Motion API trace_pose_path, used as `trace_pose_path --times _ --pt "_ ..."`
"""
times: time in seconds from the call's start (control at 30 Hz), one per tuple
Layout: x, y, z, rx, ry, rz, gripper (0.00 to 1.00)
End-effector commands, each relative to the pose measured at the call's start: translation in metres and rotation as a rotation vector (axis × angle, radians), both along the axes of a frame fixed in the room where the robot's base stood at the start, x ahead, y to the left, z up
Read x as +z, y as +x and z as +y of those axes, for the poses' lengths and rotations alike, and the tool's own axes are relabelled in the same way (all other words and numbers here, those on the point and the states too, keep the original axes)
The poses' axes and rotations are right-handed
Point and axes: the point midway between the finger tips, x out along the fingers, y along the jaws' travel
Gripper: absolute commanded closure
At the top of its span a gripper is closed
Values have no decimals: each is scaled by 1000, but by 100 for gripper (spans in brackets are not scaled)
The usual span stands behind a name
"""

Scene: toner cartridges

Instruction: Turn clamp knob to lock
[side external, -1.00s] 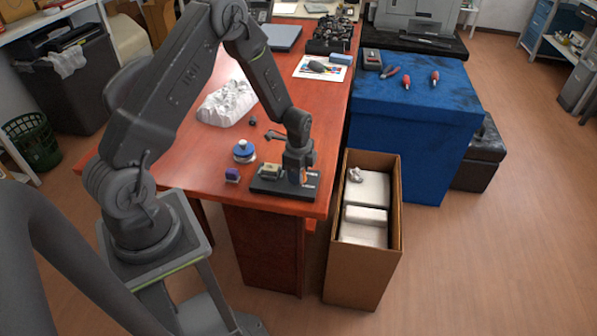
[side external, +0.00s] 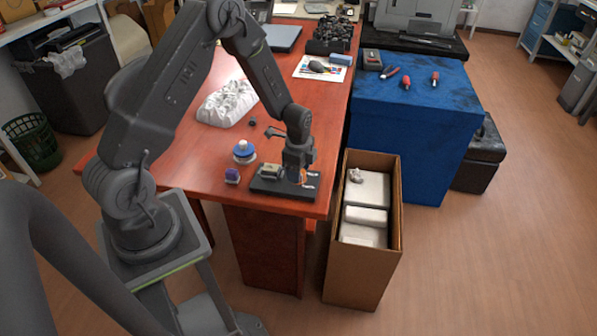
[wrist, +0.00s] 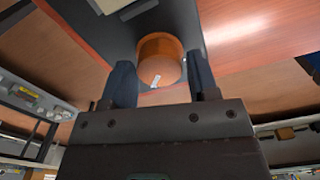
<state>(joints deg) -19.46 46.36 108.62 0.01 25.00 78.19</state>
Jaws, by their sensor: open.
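The clamp knob (wrist: 160,62) is a round orange-brown cylinder with a small white mark on its near edge in the wrist view. It stands on a dark base plate (side external: 268,186) near the front right corner of the red table. My gripper (wrist: 161,66) points down over the plate, with one dark finger on each side of the knob. The fingers are open, and I cannot tell whether either touches the knob. In the side view my gripper (side external: 298,172) hides most of the knob.
A pale block (side external: 270,171) sits on the plate's left part. A blue-and-white round item (side external: 244,151) and a purple block (side external: 232,175) stand left of it. An open cardboard box (side external: 365,225) is beside the table. White crumpled material (side external: 228,104) lies farther back.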

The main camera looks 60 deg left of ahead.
Motion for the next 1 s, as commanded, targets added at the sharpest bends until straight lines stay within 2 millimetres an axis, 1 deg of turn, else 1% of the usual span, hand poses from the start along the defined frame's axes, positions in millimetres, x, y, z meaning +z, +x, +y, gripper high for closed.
trace_pose_path --times 0.3,0.5,0.6,0.7,1.0 --pt "70 1 0 0 2 -6 46" --pt "107 0 0 0 1 -4 46" --pt "119 0 0 0 1 -3 46" --pt "125 0 0 0 1 -1 46" --pt "128 0 0 0 0 0 46"
